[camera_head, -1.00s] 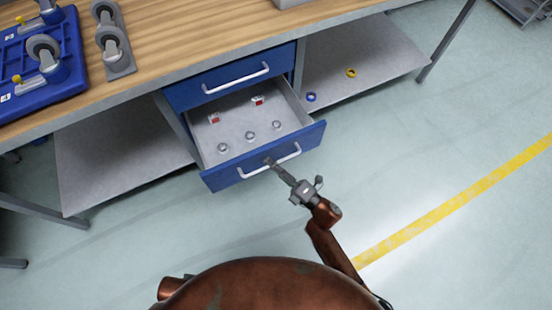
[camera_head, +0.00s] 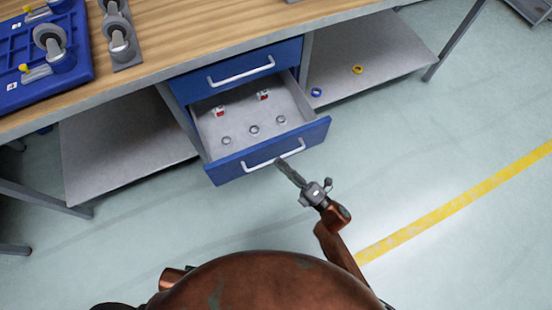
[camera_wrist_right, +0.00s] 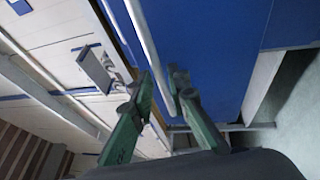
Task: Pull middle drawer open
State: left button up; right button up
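The blue cabinet shows two drawers in the head view. The upper drawer (camera_head: 190,90) is shut. The drawer below it (camera_head: 228,170) is pulled well out, its grey inside showing. Its white bar handle (camera_head: 262,164) also shows in the right wrist view (camera_wrist_right: 142,35), running down toward the space between the fingers. My right gripper (camera_head: 280,164) has its tips at the front of this handle, right of its middle. In the right wrist view its green fingers (camera_wrist_right: 162,76) are apart, with nothing clamped between them. My left gripper is not in view.
Several round metal pieces and two small red-and-white items (camera_head: 219,111) lie in the open drawer. The wooden worktop (camera_head: 190,35) holds a blue tray (camera_head: 20,75) and castors. Shelves (camera_head: 375,45) flank the cabinet. The floor (camera_head: 420,140) to the right is clear.

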jog(key=v, duration=0.9)
jog(key=shift+w, duration=0.1)
